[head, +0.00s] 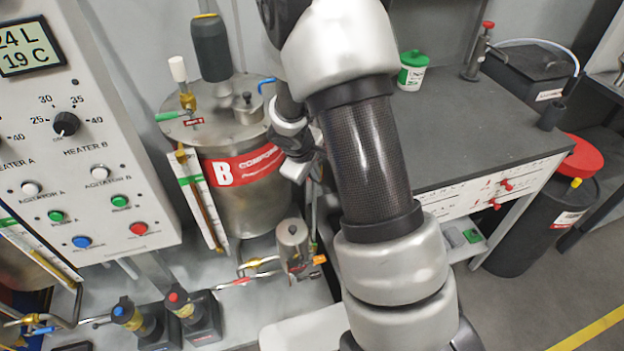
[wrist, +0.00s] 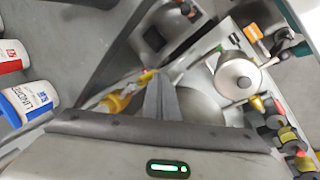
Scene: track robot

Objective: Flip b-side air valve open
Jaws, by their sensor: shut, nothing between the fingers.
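The metal tank marked B (head: 245,190) stands left of my arm in the head view. On its lid are a small blue handle (head: 267,84) at the right rim and a red-tagged brass fitting (head: 188,103) at the left. No label shows which part is the air valve. My gripper (head: 296,172) is beside the tank's right side, partly hidden by my arm. In the wrist view my gripper (wrist: 162,80) has its fingers together and empty. A yellow fitting (wrist: 117,102) lies left of the fingers. I cannot tell whether the fingertips touch anything.
A small metal pot (head: 293,240) with an orange-handled valve (head: 319,260) is below the gripper. A control panel (head: 85,130) stands left. A dark-topped workbench (head: 470,135) is right, with a green-lidded tub (head: 412,72). Red and blue handled pumps stand at the lower left.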

